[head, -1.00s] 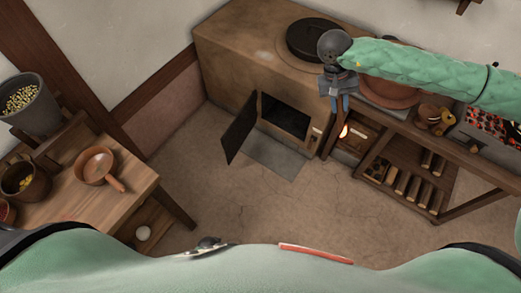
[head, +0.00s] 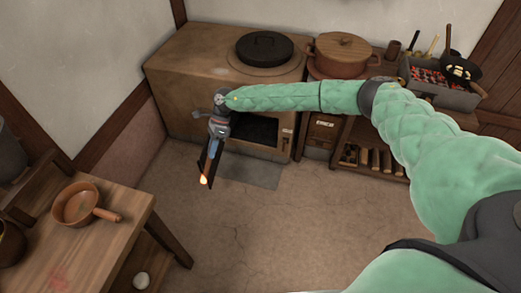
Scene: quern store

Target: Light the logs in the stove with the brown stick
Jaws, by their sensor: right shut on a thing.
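The brown clay stove (head: 180,75) stands against the back wall. Its front opening (head: 258,130) is dark inside, and I cannot make out the logs in it. My right gripper (head: 214,142) points down in front of the door, left of the opening. My left gripper is not in view.
A black lid (head: 265,48) and a terracotta pot (head: 342,52) stand along the back. A brazier with glowing coals (head: 430,76) is at right. Cut logs (head: 364,159) lie on a low shelf. A wooden table (head: 95,235) holds a pan (head: 77,203). The middle floor is clear.

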